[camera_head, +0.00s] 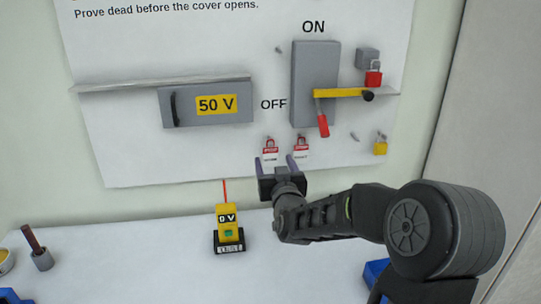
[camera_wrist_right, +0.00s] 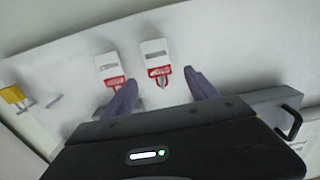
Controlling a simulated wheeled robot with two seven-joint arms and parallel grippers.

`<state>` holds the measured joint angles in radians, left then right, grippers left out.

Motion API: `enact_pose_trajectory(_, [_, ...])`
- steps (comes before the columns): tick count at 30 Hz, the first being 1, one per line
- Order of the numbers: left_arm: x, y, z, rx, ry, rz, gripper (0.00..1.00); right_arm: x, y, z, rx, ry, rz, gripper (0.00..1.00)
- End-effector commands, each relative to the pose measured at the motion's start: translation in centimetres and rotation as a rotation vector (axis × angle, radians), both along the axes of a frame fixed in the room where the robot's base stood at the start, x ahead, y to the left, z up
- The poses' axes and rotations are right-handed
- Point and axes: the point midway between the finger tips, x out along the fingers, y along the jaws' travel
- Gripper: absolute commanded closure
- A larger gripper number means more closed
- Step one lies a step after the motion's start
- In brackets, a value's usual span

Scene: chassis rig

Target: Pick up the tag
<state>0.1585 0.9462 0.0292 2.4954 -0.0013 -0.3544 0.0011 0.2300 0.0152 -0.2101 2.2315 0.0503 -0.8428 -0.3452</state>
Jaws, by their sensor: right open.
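Two red-and-white tags hang side by side low on the white panel in the head view, a left tag (camera_head: 270,151) and a right tag (camera_head: 302,150). My right gripper (camera_head: 278,163) is open and empty just below and in front of them, fingers pointing up at the panel. In the right wrist view, where the scene appears turned over, the head view's left tag (camera_wrist_right: 154,58) lies between the open fingers (camera_wrist_right: 159,77). The other tag (camera_wrist_right: 109,68) lies outside them, beyond the left finger. I see no finger touching a tag. My left gripper is not in view.
A switch box (camera_head: 315,80) with a yellow-and-red handle (camera_head: 340,93) is above. A red padlock (camera_head: 373,78) and yellow padlock (camera_head: 380,147) hang to the right. A 50 V box (camera_head: 207,103) is left. A yellow tester (camera_head: 229,225) stands on the white table (camera_head: 130,255).

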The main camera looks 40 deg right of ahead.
Motion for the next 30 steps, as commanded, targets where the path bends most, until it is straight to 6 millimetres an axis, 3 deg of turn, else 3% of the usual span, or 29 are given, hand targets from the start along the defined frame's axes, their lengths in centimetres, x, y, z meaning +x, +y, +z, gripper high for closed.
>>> enact_pose_trajectory(6, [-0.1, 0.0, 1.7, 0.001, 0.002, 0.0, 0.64, 2.4, -1.5, 0.3, -0.001, 0.003, 0.0, 0.33])
enact_pose_trajectory(12, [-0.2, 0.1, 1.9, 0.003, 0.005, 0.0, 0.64, 4.1, -2.5, 0.0, 0.0, 0.001, 0.0, 0.33])
enact_pose_trajectory(30, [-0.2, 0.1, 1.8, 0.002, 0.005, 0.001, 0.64, 4.1, -2.5, 0.0, -0.001, 0.0, 0.0, 0.34])
